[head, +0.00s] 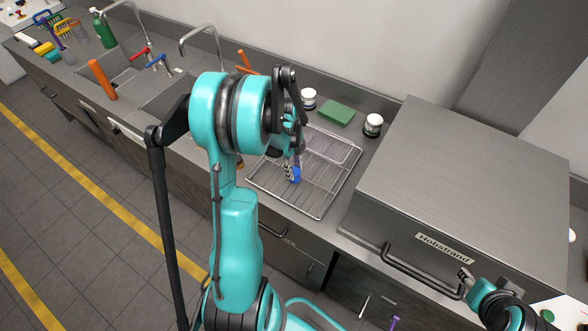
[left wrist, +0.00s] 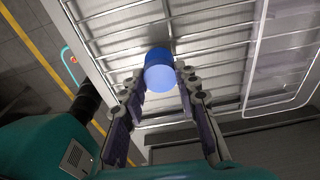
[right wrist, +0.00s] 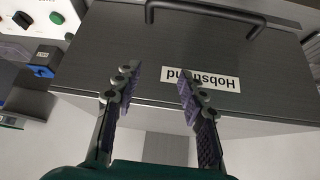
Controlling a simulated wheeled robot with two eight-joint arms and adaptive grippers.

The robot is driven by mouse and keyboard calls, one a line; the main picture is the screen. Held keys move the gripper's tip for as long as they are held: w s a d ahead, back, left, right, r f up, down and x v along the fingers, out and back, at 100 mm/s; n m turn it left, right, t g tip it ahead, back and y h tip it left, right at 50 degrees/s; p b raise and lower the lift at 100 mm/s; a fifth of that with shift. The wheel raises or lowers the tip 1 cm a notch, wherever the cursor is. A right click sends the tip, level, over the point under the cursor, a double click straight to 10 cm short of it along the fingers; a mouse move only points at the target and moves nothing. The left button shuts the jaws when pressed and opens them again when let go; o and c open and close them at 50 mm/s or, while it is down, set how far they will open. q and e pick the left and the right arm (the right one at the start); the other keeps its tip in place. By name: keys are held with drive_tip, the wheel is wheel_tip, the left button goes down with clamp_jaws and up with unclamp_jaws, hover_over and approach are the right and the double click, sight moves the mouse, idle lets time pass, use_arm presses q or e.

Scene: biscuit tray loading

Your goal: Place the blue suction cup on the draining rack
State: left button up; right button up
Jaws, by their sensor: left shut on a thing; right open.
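The blue suction cup (left wrist: 160,72) is between the fingertips of my left gripper (left wrist: 161,90), which is shut on it. In the head view the blue cup (head: 296,174) shows at the tip of my left gripper (head: 292,168), over the draining rack (head: 325,195). The rack's wire bars (left wrist: 215,45) lie behind the cup in the left wrist view. I cannot tell whether the cup touches the bars. My right gripper (right wrist: 157,80) is open and empty, in front of the steel box with the Hobstrand label.
The large steel box (head: 460,180) with a front handle (head: 420,272) stands right of the rack. Two jars (head: 373,125) and a green sponge (head: 337,113) sit behind the rack. Sinks, taps (head: 200,40) and an orange cylinder (head: 102,80) are to the left.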

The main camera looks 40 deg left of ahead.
use_arm(q)
drive_tip(key=shift+s, duration=0.1)
drive_tip(key=shift+f, duration=0.15)
drive_tip(key=o, duration=1)
